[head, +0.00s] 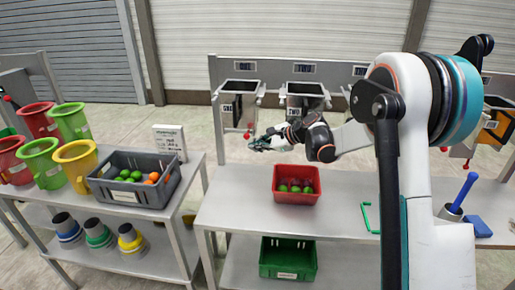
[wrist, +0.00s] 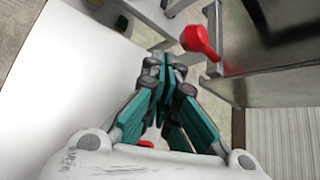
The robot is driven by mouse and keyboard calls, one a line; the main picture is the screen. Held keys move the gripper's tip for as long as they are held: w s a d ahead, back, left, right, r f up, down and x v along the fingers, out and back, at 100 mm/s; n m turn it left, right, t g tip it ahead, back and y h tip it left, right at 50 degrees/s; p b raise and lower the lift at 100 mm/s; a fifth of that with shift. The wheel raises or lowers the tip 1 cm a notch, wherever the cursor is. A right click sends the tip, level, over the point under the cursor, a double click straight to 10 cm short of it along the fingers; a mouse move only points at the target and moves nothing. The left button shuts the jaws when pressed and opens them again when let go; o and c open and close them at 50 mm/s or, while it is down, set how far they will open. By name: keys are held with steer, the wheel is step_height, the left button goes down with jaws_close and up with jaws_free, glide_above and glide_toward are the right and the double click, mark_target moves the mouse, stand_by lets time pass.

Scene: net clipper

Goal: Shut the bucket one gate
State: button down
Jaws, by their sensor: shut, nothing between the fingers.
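Bucket one (head: 240,88) hangs in the frame at the back of the table, under the sign ONE (head: 244,66). A red knob (head: 247,135) hangs below it, on the gate's lever. My gripper (head: 256,144) is just below and right of this knob, shut and empty. In the wrist view the shut teal fingers (wrist: 166,72) point up the picture, and a red knob (wrist: 200,42) is up and right of the tips, apart from them in the picture. I cannot tell how far the gate stands open.
Bucket two (head: 304,90) hangs to the right, with my arm in front of and below it. A red crate (head: 297,197) with green fruit stands on the table (head: 235,205) in front of my gripper. A grey crate (head: 135,190) and coloured jugs stand on the left table.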

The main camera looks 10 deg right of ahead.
steer(key=shift+s+r+p, duration=0.1)
steer(key=shift+r+p, duration=0.3)
steer(key=shift+r, duration=0.5)
